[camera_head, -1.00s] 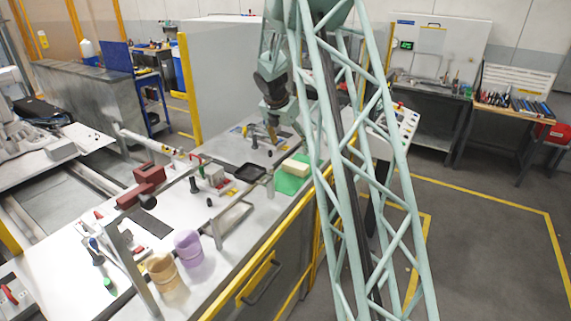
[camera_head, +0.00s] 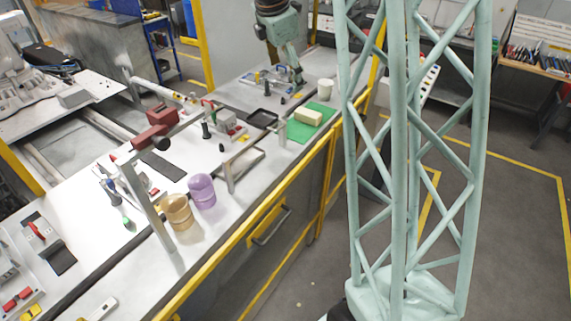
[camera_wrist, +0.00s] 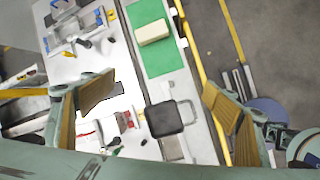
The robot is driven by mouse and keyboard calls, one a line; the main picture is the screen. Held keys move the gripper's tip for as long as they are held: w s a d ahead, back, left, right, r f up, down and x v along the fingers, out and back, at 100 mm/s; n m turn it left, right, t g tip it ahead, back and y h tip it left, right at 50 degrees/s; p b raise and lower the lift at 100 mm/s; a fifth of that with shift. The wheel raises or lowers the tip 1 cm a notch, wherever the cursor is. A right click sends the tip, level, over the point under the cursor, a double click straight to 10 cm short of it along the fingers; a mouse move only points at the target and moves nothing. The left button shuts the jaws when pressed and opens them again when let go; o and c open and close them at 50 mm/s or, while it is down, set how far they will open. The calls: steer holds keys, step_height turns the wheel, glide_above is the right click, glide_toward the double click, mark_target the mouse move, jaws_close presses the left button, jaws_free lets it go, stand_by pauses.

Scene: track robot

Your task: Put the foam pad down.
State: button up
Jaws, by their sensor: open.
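The foam pad, a cream block (camera_head: 308,117), lies on a green mat (camera_head: 299,134) on the bench. In the wrist view the pad (camera_wrist: 152,32) is near the top, on the upper part of the mat (camera_wrist: 162,64). My gripper (camera_head: 298,80) is above the bench, behind the pad in the head view and apart from it. In the wrist view its fingers (camera_wrist: 160,100) are spread wide, one on each side of the picture, with nothing between them held.
A black tray (camera_head: 262,118) is beside the mat. A white cup (camera_head: 326,88) stands behind the pad. Purple (camera_head: 202,190) and tan (camera_head: 178,212) cups stand nearer the front, by a metal frame (camera_head: 147,205). A yellow rail (camera_head: 270,188) runs along the bench edge.

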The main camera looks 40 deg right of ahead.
steer(key=s+a+r+m+t+y, duration=0.1)
steer(key=s+a+r+m, duration=0.3)
steer(key=s+a+r, duration=0.45)
steer(key=s+a+r+m, duration=0.4)
steer(key=s+a+r, duration=0.1)
steer(key=s+a, duration=0.65)
steer(key=s+a+m+y, duration=0.2)
steer(key=s+a+m, duration=0.45)
steer(key=s, duration=0.85)
steer(key=s+a+f+m, duration=0.2)
steer(key=s+a, duration=0.5)
steer(key=s, duration=0.4)
step_height(320, 180, down, 14)
steer(key=b, duration=1.3)
steer(key=shift+d+t+y, duration=0.2)
steer(key=shift+t+y, duration=0.1)
steer(key=shift+t, duration=0.1)
steer(key=shift+r, duration=0.1)
